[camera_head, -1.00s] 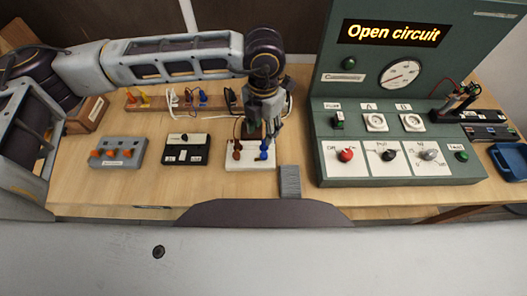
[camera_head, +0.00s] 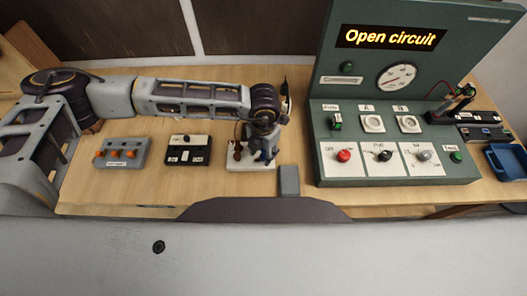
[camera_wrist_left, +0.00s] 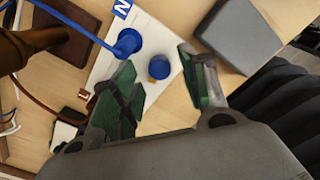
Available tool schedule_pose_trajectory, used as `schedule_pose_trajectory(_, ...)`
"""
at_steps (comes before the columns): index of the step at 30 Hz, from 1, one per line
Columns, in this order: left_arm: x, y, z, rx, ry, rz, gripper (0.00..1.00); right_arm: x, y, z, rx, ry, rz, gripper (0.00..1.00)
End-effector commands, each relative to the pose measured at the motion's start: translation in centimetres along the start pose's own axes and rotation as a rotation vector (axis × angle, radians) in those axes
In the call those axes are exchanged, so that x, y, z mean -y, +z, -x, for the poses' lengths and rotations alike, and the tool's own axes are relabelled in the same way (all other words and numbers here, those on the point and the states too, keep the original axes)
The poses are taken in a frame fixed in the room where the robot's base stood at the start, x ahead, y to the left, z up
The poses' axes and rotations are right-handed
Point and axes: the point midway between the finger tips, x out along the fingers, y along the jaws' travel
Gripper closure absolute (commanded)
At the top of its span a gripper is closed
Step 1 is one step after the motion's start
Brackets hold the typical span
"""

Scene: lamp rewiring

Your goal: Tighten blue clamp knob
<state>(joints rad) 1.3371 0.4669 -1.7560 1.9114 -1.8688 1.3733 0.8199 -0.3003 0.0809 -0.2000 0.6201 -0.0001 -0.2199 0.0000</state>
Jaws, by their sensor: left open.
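The blue clamp knob (camera_wrist_left: 159,67) stands on a white terminal board (camera_wrist_left: 105,68) marked N in the left wrist view. Beside it is a larger blue post (camera_wrist_left: 128,41) with a blue wire. My left gripper (camera_wrist_left: 157,75) is open, its green-padded fingers on either side of the knob with visible gaps. In the head view my left gripper (camera_head: 264,153) is over the right end of the board (camera_head: 238,167) and mostly hides the blue parts. A brown post (camera_head: 237,151) stands at the board's left. My right gripper is not in view.
A grey block (camera_head: 289,180) lies close to the board's right. The green test panel (camera_head: 400,171) stands further right, its display reading "Open circuit". A black unit (camera_head: 188,151) and a grey box with orange levers (camera_head: 121,153) are to the left.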

Motion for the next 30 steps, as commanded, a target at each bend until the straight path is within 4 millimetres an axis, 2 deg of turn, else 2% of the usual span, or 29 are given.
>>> schedule_pose_trajectory(6,0.0,0.0,-1.3,0.001,0.001,-0.001,0.56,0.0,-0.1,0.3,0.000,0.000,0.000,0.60)
schedule_pose_trajectory(16,0.0,0.0,-1.5,0.001,0.001,-0.001,0.56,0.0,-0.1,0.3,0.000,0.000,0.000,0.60)
schedule_pose_trajectory(26,0.0,0.0,-1.4,0.001,0.001,0.000,0.98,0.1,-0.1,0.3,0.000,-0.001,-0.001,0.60)
schedule_pose_trajectory(30,0.0,0.0,-1.4,0.001,0.001,-0.001,1.00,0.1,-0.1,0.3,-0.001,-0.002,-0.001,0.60)
